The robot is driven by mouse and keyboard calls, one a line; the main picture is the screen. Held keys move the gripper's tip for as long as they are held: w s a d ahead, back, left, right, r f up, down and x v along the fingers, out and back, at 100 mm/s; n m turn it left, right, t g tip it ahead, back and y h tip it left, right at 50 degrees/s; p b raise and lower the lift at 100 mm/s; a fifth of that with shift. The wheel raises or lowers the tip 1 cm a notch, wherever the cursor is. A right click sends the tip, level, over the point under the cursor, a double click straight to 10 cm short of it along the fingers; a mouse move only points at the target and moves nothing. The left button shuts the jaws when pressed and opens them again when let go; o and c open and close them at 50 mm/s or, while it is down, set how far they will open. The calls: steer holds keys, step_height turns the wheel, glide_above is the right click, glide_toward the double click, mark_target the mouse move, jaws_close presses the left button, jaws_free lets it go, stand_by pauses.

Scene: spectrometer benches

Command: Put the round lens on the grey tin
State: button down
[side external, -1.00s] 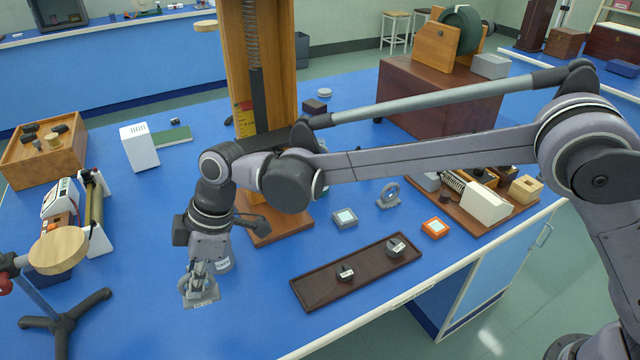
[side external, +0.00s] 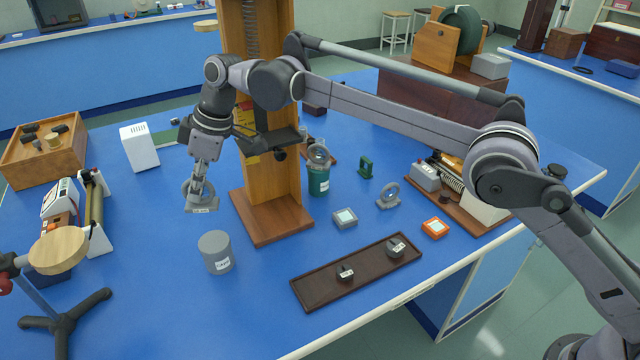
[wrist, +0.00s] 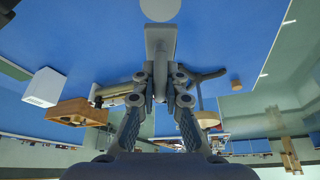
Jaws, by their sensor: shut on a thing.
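My gripper (side external: 201,174) is shut on the round lens (side external: 201,197), a grey ring-shaped piece on a flat labelled foot. It holds the lens upright, clear above the blue bench, to the left of the wooden stand. The grey tin (side external: 216,252), a plain cylinder with a white label, stands on the bench below and slightly to the right of the lens in the side view. Nothing is on its flat top. In the wrist view, the lens (wrist: 160,42) sits between the fingertips (wrist: 160,88), and the round tin top (wrist: 160,8) shows beyond it at the upper edge.
A tall wooden stand (side external: 268,216) rises close to the right of the gripper. A brown tray (side external: 322,288) lies in front.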

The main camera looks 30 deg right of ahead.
steer(key=shift+f, duration=4.8)
steer(key=shift+f, duration=0.1)
steer(key=c, duration=1.4)
jaws_free()
steer(key=v, duration=1.2)
steer(key=shift+s+d, duration=0.1)
